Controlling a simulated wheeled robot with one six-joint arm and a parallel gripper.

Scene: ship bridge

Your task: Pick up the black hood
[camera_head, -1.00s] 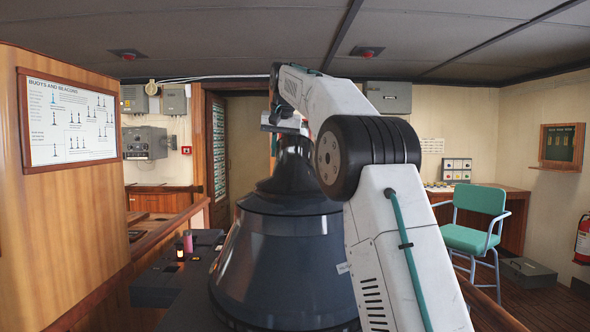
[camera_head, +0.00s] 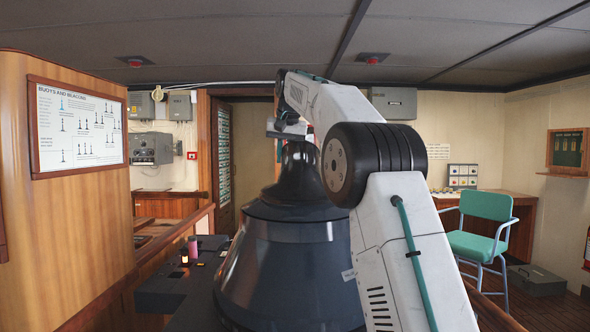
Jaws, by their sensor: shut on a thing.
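The black hood (camera_head: 285,262) is a large, glossy dark cone with a stepped, narrow upper neck. It stands upright in the middle of the head view, and its lower edge runs out of the frame. My gripper (camera_head: 289,133) is at the top of the neck, shut on the hood there. The fingertips are small and partly hidden, so their exact contact is hard to see. My white arm covers the hood's right side.
A dark console (camera_head: 178,290) with a pink cylinder (camera_head: 192,246) lies left of the hood, beside a wooden rail. A wood-panelled wall (camera_head: 70,225) stands at the left. A green chair (camera_head: 484,245) and desk stand at the right, with open floor near the chair.

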